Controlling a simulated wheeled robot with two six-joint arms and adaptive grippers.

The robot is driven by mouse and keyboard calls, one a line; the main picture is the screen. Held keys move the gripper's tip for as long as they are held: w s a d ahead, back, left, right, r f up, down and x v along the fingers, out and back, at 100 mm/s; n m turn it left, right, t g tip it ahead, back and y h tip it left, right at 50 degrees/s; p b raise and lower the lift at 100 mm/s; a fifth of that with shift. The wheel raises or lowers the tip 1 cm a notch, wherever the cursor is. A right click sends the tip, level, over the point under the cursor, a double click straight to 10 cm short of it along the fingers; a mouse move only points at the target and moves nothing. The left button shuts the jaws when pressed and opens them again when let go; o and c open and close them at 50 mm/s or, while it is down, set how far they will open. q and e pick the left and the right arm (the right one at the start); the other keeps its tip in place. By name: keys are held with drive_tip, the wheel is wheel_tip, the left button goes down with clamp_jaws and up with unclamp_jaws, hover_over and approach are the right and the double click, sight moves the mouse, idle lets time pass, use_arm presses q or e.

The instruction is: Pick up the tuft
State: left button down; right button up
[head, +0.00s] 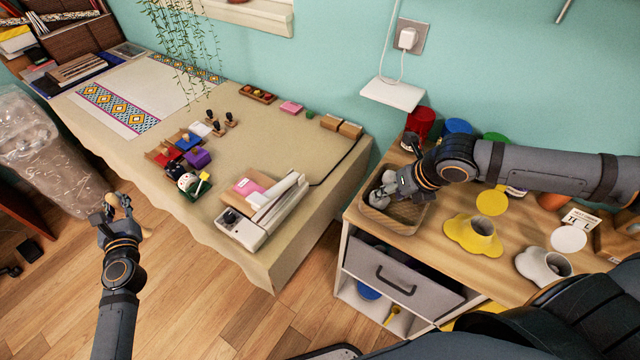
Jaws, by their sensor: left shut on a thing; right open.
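My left gripper (122,212) hangs over the floor left of the fabric-covered table. It is shut on a small beige thing (147,232), thin with a rounded end; I cannot tell for sure whether this is the tuft. My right gripper (388,192) is open, over the wooden tray (402,222) on the wooden cabinet. A pale grey patch at its fingertips inside the tray is too small to tell from the fingers. The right gripper hides part of the tray's inside.
The table (285,150) holds a white machine (245,232), stamps and colored ink pads. Yellow (473,236) and white (543,264) flower-shaped pots and several paint pots stand on the cabinet top (450,270). A wrapped plastic bundle (45,150) stands at the far left.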

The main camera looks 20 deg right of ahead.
sight(382, 201)
use_arm(q)
wheel_tip(382, 201, down, 12)
drive_tip(key=b, duration=0.9)
drive_tip(key=shift+w+r+b, duration=0.1)
drive_tip(key=shift+r+b, duration=0.15)
drive_tip(key=shift+b, duration=0.1)
use_arm(e)
drive_tip(key=x, duration=0.4)
drive_tip(key=shift+f, duration=0.45)
use_arm(q)
drive_tip(key=shift+f, duration=0.25)
use_arm(e)
drive_tip(key=shift+w+a+r, duration=0.1)
drive_tip(key=shift+w, duration=0.05)
drive_tip(key=shift+r, duration=0.1)
use_arm(q)
drive_tip(key=shift+r, duration=0.1)
use_arm(e)
drive_tip(key=c, duration=0.3)
